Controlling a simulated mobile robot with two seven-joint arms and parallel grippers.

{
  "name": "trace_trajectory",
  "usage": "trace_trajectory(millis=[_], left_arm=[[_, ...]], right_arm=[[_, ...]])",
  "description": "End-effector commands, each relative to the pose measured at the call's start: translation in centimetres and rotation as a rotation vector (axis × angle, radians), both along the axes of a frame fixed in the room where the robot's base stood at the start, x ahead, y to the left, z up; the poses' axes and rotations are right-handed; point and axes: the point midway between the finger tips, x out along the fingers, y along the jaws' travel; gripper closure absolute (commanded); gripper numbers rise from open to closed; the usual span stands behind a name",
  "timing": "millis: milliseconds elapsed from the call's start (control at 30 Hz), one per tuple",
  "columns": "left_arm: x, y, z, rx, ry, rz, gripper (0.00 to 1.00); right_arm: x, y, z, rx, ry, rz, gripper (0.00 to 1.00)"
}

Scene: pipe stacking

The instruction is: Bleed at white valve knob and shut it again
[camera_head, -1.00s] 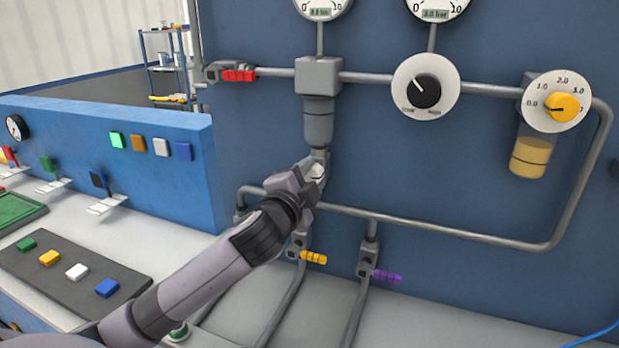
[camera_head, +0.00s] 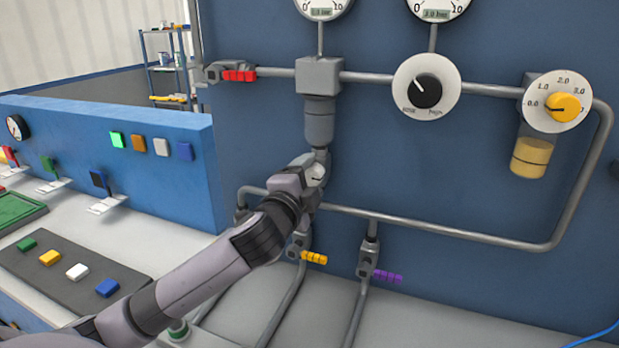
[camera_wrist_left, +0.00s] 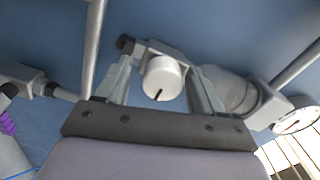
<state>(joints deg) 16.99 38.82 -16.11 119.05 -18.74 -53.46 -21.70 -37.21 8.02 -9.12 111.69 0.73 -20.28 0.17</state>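The white valve knob (camera_wrist_left: 164,78) shows in the left wrist view as a round cap with a dark index mark at its lower edge. It is on the grey valve below the filter bowl (camera_head: 319,122); in the head view (camera_head: 316,174) my gripper partly covers it. My left gripper (camera_wrist_left: 165,74) has one finger on each side of the knob, and the fingertips appear to meet its edges. In the head view my left gripper (camera_head: 312,174) is at the valve, and its fingers are mostly hidden. My right gripper is not in view.
Above are two gauges (camera_head: 323,8) (camera_head: 439,8), cut off at the top. A black regulator knob (camera_head: 425,91) and a yellow dial (camera_head: 565,107) are to the right. Yellow (camera_head: 314,258) and purple (camera_head: 387,277) valve handles sit just below my gripper. Pipes run close around it.

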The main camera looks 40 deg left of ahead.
Motion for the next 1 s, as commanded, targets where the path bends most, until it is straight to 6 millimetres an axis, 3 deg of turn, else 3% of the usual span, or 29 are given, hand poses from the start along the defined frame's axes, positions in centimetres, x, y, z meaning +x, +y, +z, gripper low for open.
trace_trajectory(millis=[367,800,1000], left_arm=[[-0.3,-0.1,0.2,-0.002,-0.008,-0.002,0.31],[-5.5,-1.3,0.1,-0.002,-0.006,-0.002,0.31],[-6.8,-1.6,0.1,-0.001,-0.005,-0.001,0.31]], right_arm=[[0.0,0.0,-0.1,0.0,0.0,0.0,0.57],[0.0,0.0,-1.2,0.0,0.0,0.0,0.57],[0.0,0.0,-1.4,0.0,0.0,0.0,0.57]])
